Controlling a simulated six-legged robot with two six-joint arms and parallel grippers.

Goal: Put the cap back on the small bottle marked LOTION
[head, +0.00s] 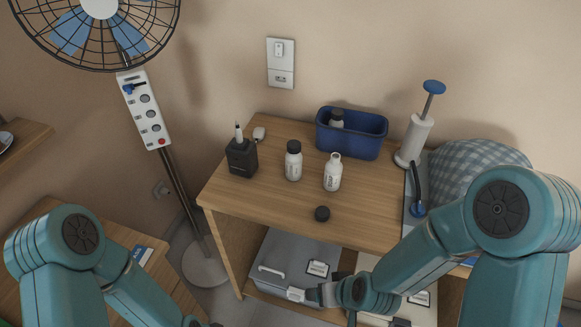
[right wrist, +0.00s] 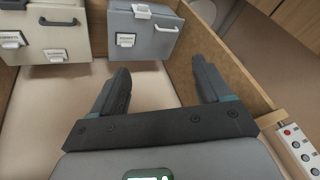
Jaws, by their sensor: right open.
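A small white bottle (head: 332,174) without a dark cap stands upright on the wooden table; its label is too small to read. My right gripper (head: 308,294) is low in front of the table, below the tabletop, near the grey box. In the right wrist view its fingers (right wrist: 162,82) are apart with nothing between them. My left arm leaves the bottom edge, and its gripper is hidden.
A black dispenser (head: 241,158), a blue bin (head: 350,142) holding a dark-capped bottle, and a white pump (head: 414,140) stand on the table. A checked cloth (head: 475,165) lies right. Below are a grey box (head: 285,262) and a beige box (right wrist: 48,38). A fan stands left.

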